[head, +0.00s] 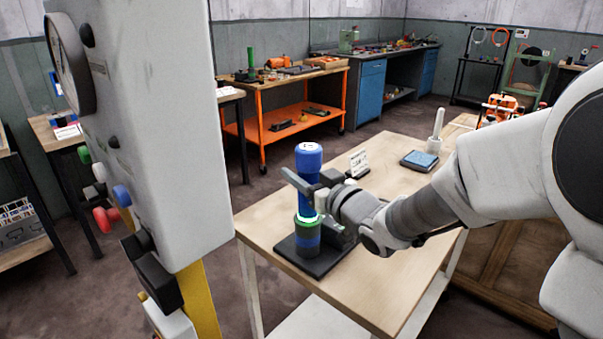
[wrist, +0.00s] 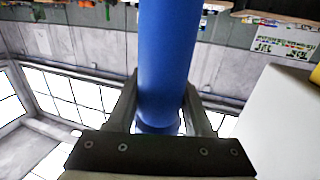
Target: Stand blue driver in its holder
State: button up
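The blue driver (head: 309,161) is a thick upright blue cylinder with a pale mark on its top. My gripper (head: 316,190) reaches it from the right, with its fingers around the driver's middle. In the wrist view the driver (wrist: 167,60) passes between my gripper's fingers (wrist: 162,105), which appear to press on both sides.
The wooden table (head: 380,275) also carries a small white sign (head: 358,163), a blue-topped box (head: 419,160) and a pale upright tool (head: 436,130). A large grey cabinet (head: 165,130) with knobs stands close on the left. Orange and blue workbenches stand behind.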

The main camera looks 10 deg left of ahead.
jog(key=o, duration=0.5)
jog(key=shift+c, duration=0.2)
jog(key=shift+f, duration=0.2)
jog(key=f+b+v, duration=0.1)
jog(key=b+v, duration=0.4)
jog(key=v, duration=1.2)
jog(key=d+m+t+h, duration=0.1)
jog(key=d+m+h, duration=0.6)
jog(key=d+h, duration=0.65)
jog(key=s+f+m+g+y, duration=0.1)
jog(key=s+f+g, duration=0.3)
jog(key=s, duration=0.4)
jog(key=s+f+m+g, duration=0.1)
jog(key=s+f+g, duration=0.25)
jog(key=s, duration=0.35)
jog(key=r+p, duration=2.4)
jog(key=shift+s+d, duration=0.3)
